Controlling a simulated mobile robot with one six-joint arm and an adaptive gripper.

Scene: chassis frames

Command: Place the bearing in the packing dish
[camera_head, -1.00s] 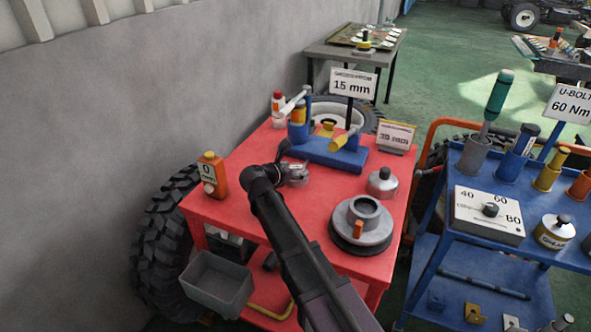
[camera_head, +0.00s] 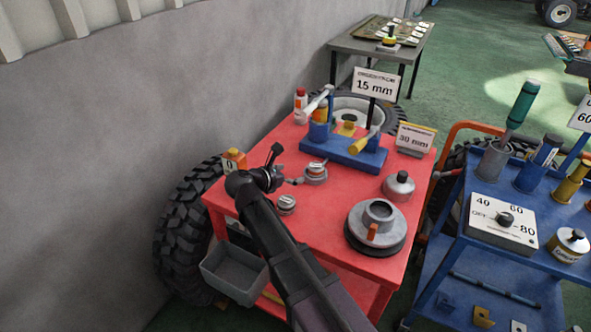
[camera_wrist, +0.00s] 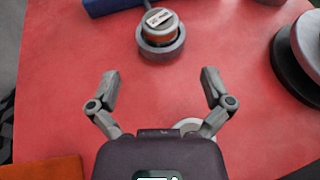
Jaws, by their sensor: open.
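A short round piece with a brown side and a white label on top, seemingly the bearing (camera_wrist: 160,24), sits inside a low grey round dish (camera_wrist: 161,51), seemingly the packing dish. In the head view the labelled piece (camera_head: 316,166) and the dish (camera_head: 316,179) stand near the middle of the red table. My gripper (camera_wrist: 160,75) is open and empty, its fingers spread on the near side of the dish and apart from it. In the head view my gripper (camera_head: 286,166) is just left of the dish.
A second small round grey piece (camera_head: 286,204) stands near the front edge, partly under my gripper in the wrist view (camera_wrist: 190,126). A grey hub (camera_head: 377,228), a grey can (camera_head: 398,187), a blue stand (camera_head: 343,155) and an orange bottle (camera_head: 233,160) surround the bare red tabletop (camera_head: 340,205).

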